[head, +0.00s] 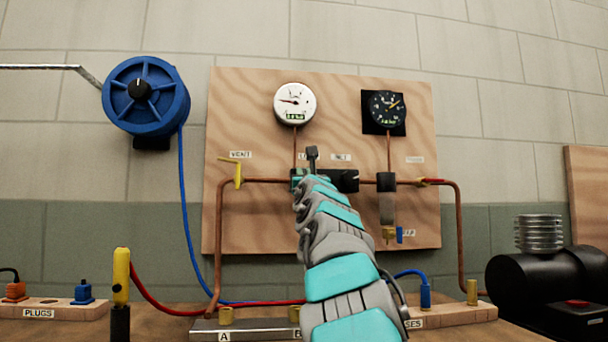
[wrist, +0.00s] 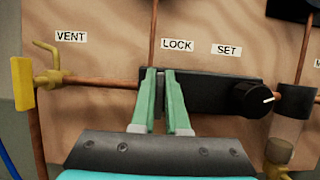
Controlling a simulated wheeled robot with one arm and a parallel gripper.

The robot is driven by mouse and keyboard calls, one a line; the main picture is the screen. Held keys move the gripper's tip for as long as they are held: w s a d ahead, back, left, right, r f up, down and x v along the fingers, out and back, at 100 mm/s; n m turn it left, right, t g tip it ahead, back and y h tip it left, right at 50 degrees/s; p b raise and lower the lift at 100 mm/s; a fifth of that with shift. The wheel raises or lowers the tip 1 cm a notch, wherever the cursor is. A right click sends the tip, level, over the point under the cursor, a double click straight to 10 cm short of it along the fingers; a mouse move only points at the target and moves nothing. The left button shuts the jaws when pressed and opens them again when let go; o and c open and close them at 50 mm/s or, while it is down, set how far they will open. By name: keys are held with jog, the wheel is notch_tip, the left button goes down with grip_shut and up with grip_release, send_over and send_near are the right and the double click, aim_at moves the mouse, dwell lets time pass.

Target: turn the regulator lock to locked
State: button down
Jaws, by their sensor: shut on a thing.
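The regulator (wrist: 215,92) is a black block on the copper pipe, and it also shows in the head view (head: 346,181). My gripper (wrist: 160,74) has its green fingers at the block's left end, just below the LOCK label (wrist: 177,45). The fingers are shut on a small dark part between them, which I take to be the regulator lock (wrist: 159,88). They hide most of it, so its turn position cannot be read. The black SET knob (wrist: 254,99) with a white mark sits to the right, apart from the fingers.
A yellow vent handle (wrist: 22,84) stands left of the regulator. A white gauge (head: 295,103) and a black gauge (head: 386,108) hang above on the wooden board (head: 240,110). A clear-bowled filter (wrist: 285,137) is close on the right.

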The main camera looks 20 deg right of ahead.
jog(key=shift+n, duration=0.5)
jog(key=shift+n+y+b, duration=0.6)
jog(key=shift+n+y, duration=0.4)
jog(key=shift+n, duration=0.9)
jog(key=n+y, duration=0.2)
jog(key=shift+a+n, duration=0.1)
jog(key=shift+n, duration=0.2)
jog(key=n+y+p, duration=0.1)
jog(key=n, duration=0.1)
jog(key=n+y+p, duration=0.1)
jog(key=n, duration=0.1)
jog(key=n+y+p, duration=0.1)
jog(key=n, duration=0.2)
jog(key=shift+a+g, duration=0.4)
jog(key=shift+w+a+f+n+g+y+p, duration=0.2)
jog(key=shift+n+g+p, duration=0.3)
jog(key=shift+n+p, duration=0.65)
jog(key=shift+s+d+f+n+g+y+p, duration=0.2)
jog(key=shift+n+g+p, duration=0.45)
jog(key=shift+n, duration=0.85)
jog(key=shift+w+a+f+n+g+y+p, duration=0.15)
jog(key=shift+n+g+y+p, duration=0.2)
jog(key=shift+n+p, duration=0.85)
jog(key=shift+n, duration=0.35)
